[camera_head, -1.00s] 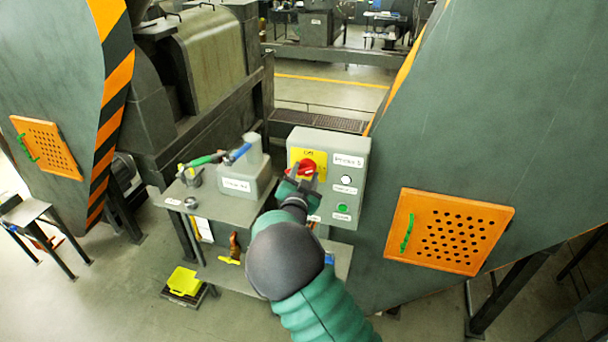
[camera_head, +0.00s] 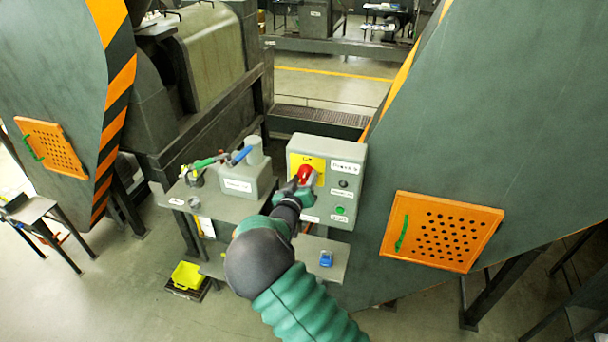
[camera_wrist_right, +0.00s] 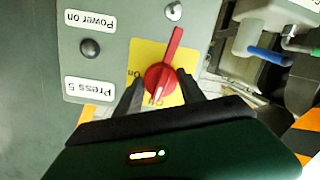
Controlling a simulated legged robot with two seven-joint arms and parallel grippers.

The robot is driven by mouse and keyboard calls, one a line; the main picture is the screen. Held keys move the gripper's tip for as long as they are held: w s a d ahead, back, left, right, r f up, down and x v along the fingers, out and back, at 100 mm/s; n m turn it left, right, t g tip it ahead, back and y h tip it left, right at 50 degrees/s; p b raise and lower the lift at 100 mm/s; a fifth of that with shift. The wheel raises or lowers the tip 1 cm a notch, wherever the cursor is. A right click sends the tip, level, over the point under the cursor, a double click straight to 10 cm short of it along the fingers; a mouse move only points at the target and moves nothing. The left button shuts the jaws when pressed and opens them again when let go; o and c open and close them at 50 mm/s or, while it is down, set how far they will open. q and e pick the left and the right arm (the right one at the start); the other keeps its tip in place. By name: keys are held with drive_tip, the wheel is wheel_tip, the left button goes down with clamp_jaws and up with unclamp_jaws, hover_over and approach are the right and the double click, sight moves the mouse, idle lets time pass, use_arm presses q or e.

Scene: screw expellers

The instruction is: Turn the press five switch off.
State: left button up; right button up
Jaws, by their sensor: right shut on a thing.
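The press five switch is a red rotary knob (camera_head: 305,174) on a yellow plate (camera_head: 318,163), on a grey box labelled "Press 5" (camera_head: 349,148). In the head view its handle stands nearly upright. The right wrist view, upside down, shows the red knob (camera_wrist_right: 164,76) with its long end up and slightly right, and its short end toward a partly hidden label at the plate's lower edge. An "On" label is at the plate's left. My right gripper (camera_head: 297,186) is shut on the knob, one finger each side. The "Power on" lamp (camera_head: 343,184) is dark. My left gripper is out of view.
A green button (camera_head: 340,210) is low on the box. A grey table (camera_head: 222,207) beside it holds a labelled grey block (camera_head: 246,182) and tools with green and blue handles. A large green machine with an orange perforated hatch (camera_head: 440,231) stands right. A yellow tray (camera_head: 187,276) is on the floor.

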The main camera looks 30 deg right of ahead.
drive_tip(key=shift+w+r+n+p, duration=0.15)
drive_tip(key=shift+r+n+p, duration=0.1)
drive_tip(key=shift+n+p, duration=0.5)
drive_tip(key=o, duration=1.2)
drive_tip(key=shift+c, duration=0.2)
drive_tip(key=shift+o, duration=1)
drive_tip(key=shift+w+f, duration=0.1)
drive_tip(key=shift+a+f, duration=0.1)
